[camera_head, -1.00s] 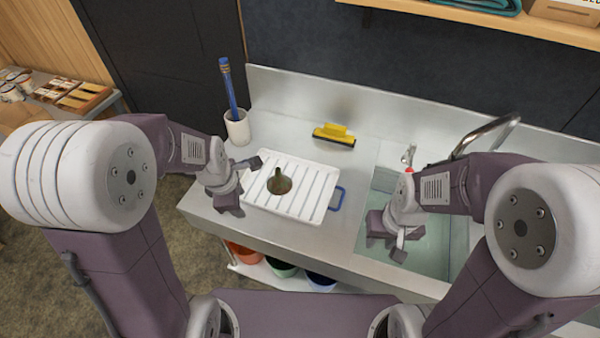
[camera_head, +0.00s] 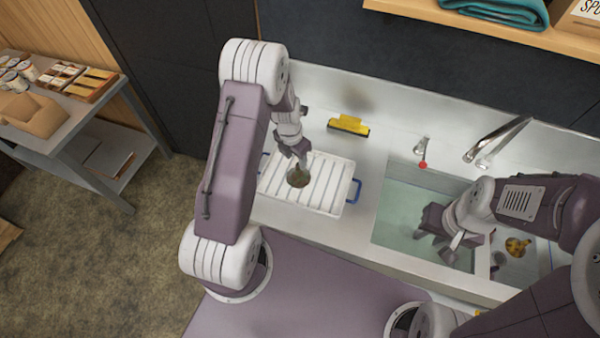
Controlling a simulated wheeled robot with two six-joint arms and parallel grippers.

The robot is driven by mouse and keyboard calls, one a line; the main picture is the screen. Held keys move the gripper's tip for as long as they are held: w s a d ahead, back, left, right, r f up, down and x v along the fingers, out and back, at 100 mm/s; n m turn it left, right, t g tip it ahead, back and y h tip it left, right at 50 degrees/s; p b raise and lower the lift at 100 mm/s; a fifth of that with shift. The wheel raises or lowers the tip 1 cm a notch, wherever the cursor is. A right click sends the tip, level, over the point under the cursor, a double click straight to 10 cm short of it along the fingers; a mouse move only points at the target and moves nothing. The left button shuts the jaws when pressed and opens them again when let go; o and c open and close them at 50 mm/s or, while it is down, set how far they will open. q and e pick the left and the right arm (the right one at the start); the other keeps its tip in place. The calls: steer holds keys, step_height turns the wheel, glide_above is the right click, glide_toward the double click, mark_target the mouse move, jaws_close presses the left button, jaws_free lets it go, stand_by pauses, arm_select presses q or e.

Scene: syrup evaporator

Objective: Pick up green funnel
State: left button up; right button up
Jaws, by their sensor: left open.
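The dark olive-green funnel (camera_head: 298,180) stands on the white ribbed drainer tray (camera_head: 333,203), stem up, in the head view. My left gripper (camera_head: 299,160) is open, pointing down just above the funnel's stem. Its fingers overlap the top of the stem in the picture, and I cannot tell whether they touch it. My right gripper (camera_head: 438,246) hangs over the sink, away from the funnel. Its jaw gap is not clear.
The tray has blue handles. A yellow squeegee (camera_head: 348,125) lies behind it. The sink (camera_head: 395,215) with a tap (camera_head: 497,138) is to the right. A yellow-brown round item (camera_head: 517,247) lies beyond my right gripper. A side table (camera_head: 75,140) stands at left.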

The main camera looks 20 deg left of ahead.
mark_target(298, 165)
arm_select(q)
steer(key=shift+w+a+f, duration=0.15)
steer(key=shift+w+f, duration=0.15)
steer(key=shift+f, duration=0.7)
steer(key=f, duration=0.2)
steer(key=d+f+p, duration=0.1)
steer(key=shift+w+f+p, duration=0.1)
steer(key=shift+f+p, duration=0.2)
steer(key=shift+f, duration=0.05)
steer(key=shift+w+f, duration=0.1)
steer(key=shift+f, duration=0.2)
steer(key=shift+w+a+f, duration=0.1)
jaws_close()
arm_select(e)
steer(key=shift+w+a+r, duration=0.1)
steer(key=shift+w+r, duration=0.05)
steer(key=shift+r, duration=0.7)
